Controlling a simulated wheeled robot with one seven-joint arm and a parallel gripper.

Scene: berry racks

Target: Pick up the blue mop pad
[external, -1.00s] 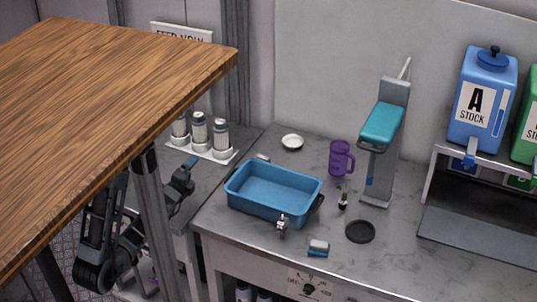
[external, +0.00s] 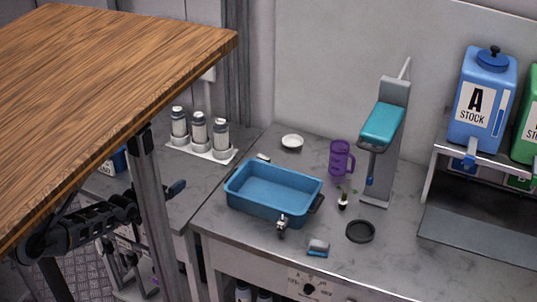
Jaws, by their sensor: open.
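No flat blue mop pad can be made out with certainty. A small blue and grey block (external: 318,248) lies on the counter near its front edge; I cannot tell what it is. My arm reaches rightward beneath the wooden table at the left, partly hidden by the table and its leg. The dark blue end of my gripper (external: 176,188) shows just right of that leg, open, over the left counter and far left of the small block. Its fingers are too small to see well, and nothing shows held.
A teal-topped dispenser (external: 381,126) and blue stock container (external: 481,100) are right. The wooden table (external: 90,110) overhangs the left.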

